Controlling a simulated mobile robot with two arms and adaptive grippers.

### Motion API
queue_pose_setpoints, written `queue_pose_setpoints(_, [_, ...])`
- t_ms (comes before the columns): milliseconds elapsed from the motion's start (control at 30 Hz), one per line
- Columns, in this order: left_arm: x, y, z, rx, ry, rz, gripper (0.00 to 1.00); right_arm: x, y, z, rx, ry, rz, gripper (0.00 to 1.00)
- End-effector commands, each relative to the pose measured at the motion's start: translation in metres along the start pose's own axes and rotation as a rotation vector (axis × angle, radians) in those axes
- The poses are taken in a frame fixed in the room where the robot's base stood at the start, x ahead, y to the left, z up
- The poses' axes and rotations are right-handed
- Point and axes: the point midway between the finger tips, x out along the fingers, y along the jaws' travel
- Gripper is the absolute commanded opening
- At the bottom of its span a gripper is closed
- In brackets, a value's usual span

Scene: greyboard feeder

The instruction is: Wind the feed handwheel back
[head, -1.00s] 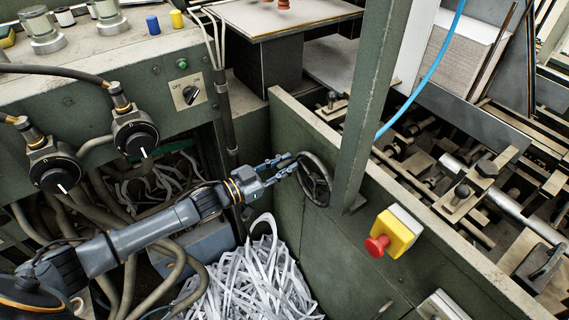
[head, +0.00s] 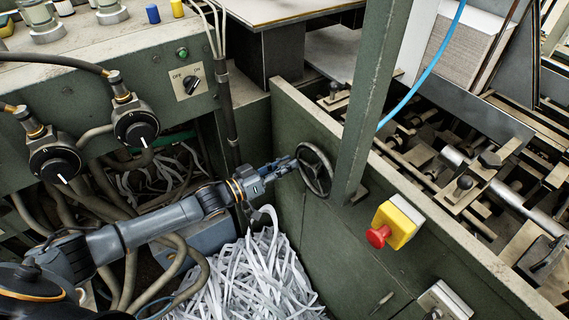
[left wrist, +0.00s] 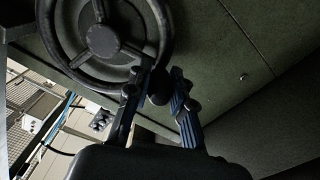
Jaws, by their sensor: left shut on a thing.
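The feed handwheel (head: 317,170) is a dark spoked wheel on the green side panel, left of the upright post. In the left wrist view its hub and rim (left wrist: 102,40) fill the upper left. My left gripper (head: 289,165) reaches it from the left, at the wheel's left side. In the left wrist view the fingers of my left gripper (left wrist: 158,92) stand on either side of the wheel's dark round knob (left wrist: 159,86) and are shut on it. The fingers partly hide the knob. My right gripper is not in view.
A yellow box with a red button (head: 390,227) sits on the panel to the right. The green post (head: 362,110) rises close beside the wheel. White paper strips (head: 250,280) lie below my left arm. Cables and black knobs (head: 137,130) are at left.

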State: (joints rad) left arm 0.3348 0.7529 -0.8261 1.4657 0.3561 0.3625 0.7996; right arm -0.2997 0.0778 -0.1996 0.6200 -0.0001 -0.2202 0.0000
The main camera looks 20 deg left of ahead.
Motion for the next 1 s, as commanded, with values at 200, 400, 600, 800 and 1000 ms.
queue_pose_setpoints(200, [0.000,0.000,0.001,-0.009,0.000,-0.001,0.00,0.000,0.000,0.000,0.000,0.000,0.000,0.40])
queue_pose_setpoints(400, [0.000,0.000,0.001,-0.008,-0.001,-0.001,0.28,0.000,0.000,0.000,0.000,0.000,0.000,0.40])
queue_pose_setpoints(600, [0.000,0.000,0.001,-0.007,-0.001,-0.001,0.45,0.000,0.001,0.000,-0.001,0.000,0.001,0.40])
queue_pose_setpoints(800, [-0.001,0.000,0.001,-0.006,-0.001,-0.001,0.45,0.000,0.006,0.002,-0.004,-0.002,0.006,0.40])
queue_pose_setpoints(1000, [-0.024,-0.001,0.002,-0.007,-0.005,-0.003,0.45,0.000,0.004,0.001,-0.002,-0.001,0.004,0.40])
